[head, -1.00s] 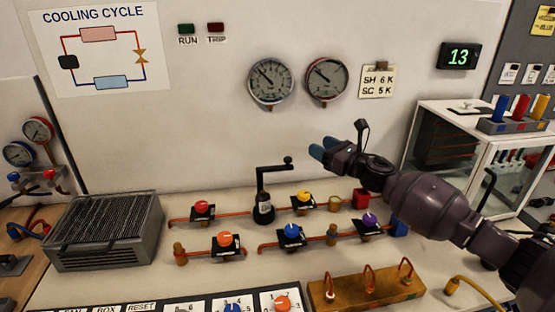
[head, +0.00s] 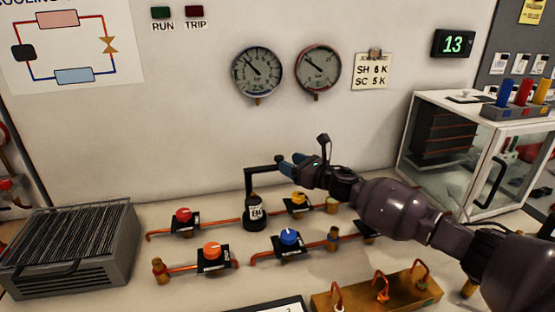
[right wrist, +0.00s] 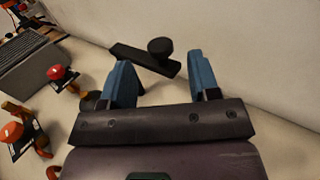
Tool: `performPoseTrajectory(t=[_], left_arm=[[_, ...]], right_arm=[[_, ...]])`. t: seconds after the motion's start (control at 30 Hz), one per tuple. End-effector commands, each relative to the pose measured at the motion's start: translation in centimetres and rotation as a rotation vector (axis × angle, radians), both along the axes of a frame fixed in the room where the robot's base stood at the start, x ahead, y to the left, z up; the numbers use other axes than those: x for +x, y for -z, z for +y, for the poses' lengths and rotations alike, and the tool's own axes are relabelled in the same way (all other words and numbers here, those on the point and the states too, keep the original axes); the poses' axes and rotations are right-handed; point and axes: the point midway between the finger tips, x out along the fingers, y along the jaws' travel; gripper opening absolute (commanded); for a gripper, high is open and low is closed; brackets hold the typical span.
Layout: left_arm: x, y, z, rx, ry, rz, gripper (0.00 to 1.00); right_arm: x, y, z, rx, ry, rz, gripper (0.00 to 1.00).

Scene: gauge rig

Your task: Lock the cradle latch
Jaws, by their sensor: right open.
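A black post with a horizontal crank arm (head: 262,170) and a numbered label on its body (head: 257,210) stands on the bench in the middle of the head view. I cannot tell for sure that it is the cradle latch. My right gripper (head: 289,162) is at the free end of this arm and hides its knob in the head view. In the right wrist view the black knob (right wrist: 160,46) and arm (right wrist: 138,60) lie just beyond and between the blue fingertips of the open right gripper (right wrist: 160,68). No hold on the knob shows. My left gripper is out of view.
Valves with red (head: 183,215), orange (head: 211,250), blue (head: 289,237) and yellow (head: 299,198) knobs sit on copper pipes around the post. A finned grey block (head: 70,250) stands at left, a brass-coloured block (head: 375,292) in front. The wall with gauges is behind.

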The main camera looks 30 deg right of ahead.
Motion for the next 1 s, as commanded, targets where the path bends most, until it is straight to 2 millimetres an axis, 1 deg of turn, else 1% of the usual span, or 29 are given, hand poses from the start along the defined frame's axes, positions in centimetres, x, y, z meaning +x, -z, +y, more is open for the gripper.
performPoseTrajectory(t=[0.03,0.2,0.4,0.57,0.8,0.83,1.0], left_arm=[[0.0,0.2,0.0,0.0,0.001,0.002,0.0],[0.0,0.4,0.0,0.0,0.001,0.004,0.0],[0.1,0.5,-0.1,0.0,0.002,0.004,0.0],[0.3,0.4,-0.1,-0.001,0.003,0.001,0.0],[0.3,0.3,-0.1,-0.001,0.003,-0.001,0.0],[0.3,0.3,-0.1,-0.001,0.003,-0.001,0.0],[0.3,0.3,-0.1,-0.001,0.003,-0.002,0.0]], right_arm=[[0.8,0.0,0.3,0.001,0.0,-0.001,0.56],[2.9,0.0,1.2,0.001,0.0,0.0,0.56],[4.6,0.1,1.8,0.001,0.0,0.0,0.56],[5.0,0.1,2.0,0.0,0.001,0.001,0.56],[5.1,0.0,2.0,0.0,0.0,0.0,0.56],[5.1,0.0,2.0,0.0,0.0,0.0,0.54],[5.1,0.0,2.0,0.001,0.0,0.0,0.28]])
